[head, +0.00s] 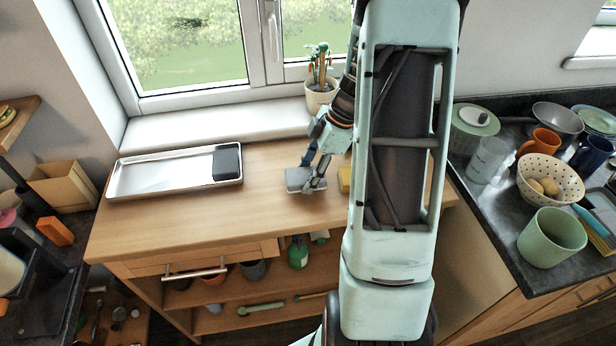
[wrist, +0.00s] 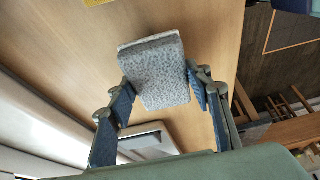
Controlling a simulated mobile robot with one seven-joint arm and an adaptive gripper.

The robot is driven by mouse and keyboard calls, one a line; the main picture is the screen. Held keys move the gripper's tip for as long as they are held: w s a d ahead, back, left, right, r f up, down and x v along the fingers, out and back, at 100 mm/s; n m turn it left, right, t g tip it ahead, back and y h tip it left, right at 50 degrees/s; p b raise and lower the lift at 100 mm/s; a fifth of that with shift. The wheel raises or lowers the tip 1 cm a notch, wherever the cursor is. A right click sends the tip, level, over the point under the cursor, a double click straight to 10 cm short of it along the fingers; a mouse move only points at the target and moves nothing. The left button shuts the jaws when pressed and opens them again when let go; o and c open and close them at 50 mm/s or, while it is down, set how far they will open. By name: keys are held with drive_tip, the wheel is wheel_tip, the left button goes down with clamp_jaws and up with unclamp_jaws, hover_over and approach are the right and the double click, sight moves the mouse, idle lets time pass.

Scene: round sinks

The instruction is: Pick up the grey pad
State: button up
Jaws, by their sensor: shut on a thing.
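The grey pad (wrist: 160,75) is a speckled, box-shaped block. In the wrist view it sits between the two blue fingers of my gripper (wrist: 160,98), which is shut on it. In the head view the grey pad (head: 299,179) is at the fingertips of my gripper (head: 312,181), over the middle of the wooden counter (head: 230,215). I cannot tell whether the pad touches the counter or is just above it.
A metal tray (head: 150,177) holding a dark block (head: 227,162) lies on the counter to the left. A yellow block (head: 344,179) is just right of my gripper. The counter between tray and gripper is clear.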

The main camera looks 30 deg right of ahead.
drive_tip(key=s+a+r+b, duration=0.2)
drive_tip(key=s+r+b, duration=0.1)
drive_tip(key=s+r, duration=0.8)
drive_tip(key=s, duration=0.3)
drive_tip(key=shift+a, duration=0.15)
drive_tip(key=shift+r, duration=0.1)
